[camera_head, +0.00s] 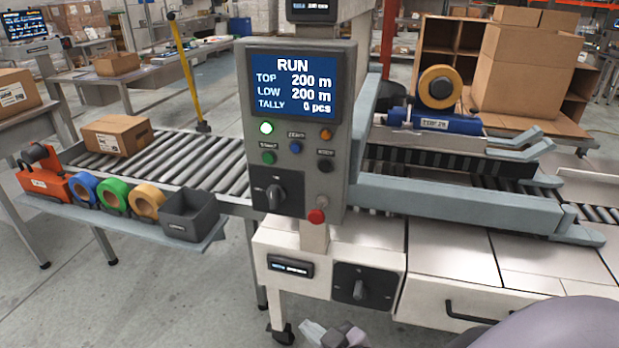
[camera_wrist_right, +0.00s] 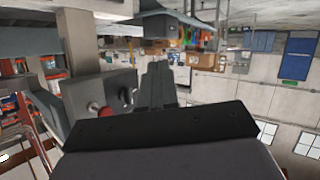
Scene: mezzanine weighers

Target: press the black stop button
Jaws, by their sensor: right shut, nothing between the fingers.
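The black stop button (camera_head: 325,165) is a small round button on the grey control panel (camera_head: 250,190), at its lower right under an orange button (camera_head: 326,135). Its label is too small to read surely. My right gripper (camera_head: 322,333) shows at the bottom edge of the head view, low and in front of the panel, apart from the button. In the right wrist view its fingers (camera_wrist_right: 157,85) are together and empty, with the panel's side and a red knob (camera_wrist_right: 104,111) to their left. I cannot make out the black button there. My left gripper is not in view.
A lit green lamp and green and blue buttons are nearby. A white cabinet (camera_head: 430,262) stands below. Roller conveyors flank the panel.

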